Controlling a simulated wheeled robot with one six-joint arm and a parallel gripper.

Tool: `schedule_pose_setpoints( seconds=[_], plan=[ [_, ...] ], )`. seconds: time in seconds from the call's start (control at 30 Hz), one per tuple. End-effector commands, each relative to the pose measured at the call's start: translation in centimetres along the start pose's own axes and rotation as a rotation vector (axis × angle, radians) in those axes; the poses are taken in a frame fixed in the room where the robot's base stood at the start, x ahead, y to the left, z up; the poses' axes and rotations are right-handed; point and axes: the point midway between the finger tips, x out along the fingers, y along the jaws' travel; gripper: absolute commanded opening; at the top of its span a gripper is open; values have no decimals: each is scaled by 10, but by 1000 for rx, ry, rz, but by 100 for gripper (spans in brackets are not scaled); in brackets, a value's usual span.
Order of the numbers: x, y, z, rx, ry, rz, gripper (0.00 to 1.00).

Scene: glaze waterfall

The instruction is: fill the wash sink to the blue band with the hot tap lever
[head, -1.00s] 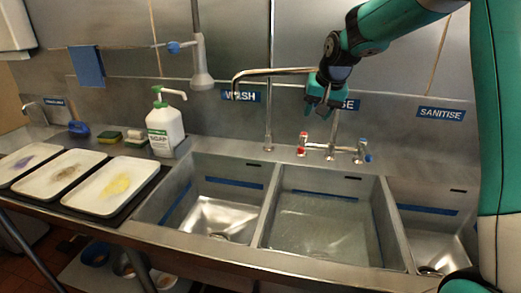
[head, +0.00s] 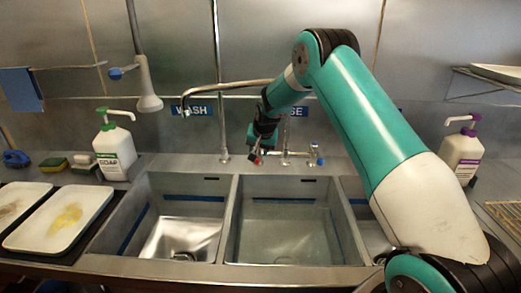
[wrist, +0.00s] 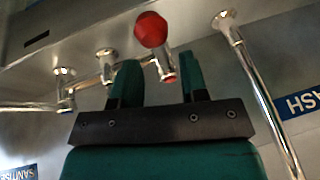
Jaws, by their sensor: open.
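The wash sink (head: 108,238) is the left basin, with a blue band (head: 194,198) on its wall. Its bare metal floor and drain show, and I see no water in it. The tap spout (head: 225,86) ends above this basin, with no stream visible. The red-tipped hot tap lever (head: 257,160) is on the mixer behind the sinks. My gripper (head: 254,150) is right at it. In the wrist view, the red knob (wrist: 151,30) lies just beyond and between my open fingers (wrist: 160,72). I cannot tell whether a finger touches the lever.
The middle basin (head: 232,225) seems to hold water. A blue-marked cold lever (head: 315,156) is right of the red one. Soap (head: 115,150), sponges (head: 53,164) and trays (head: 100,200) stand left. A purple-topped bottle (head: 462,152) stands right. My arm hides part of the right basin.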

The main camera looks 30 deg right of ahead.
Motion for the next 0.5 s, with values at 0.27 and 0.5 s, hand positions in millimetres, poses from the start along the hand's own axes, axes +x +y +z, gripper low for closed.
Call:
schedule_pose_setpoints(
  seconds=[0.27, 0.5],
  plan=[
    [27, 1, -1, 2, 0, 1, 40],
    [29, 2, -1, 2, 0, 1, 40]
  ],
)
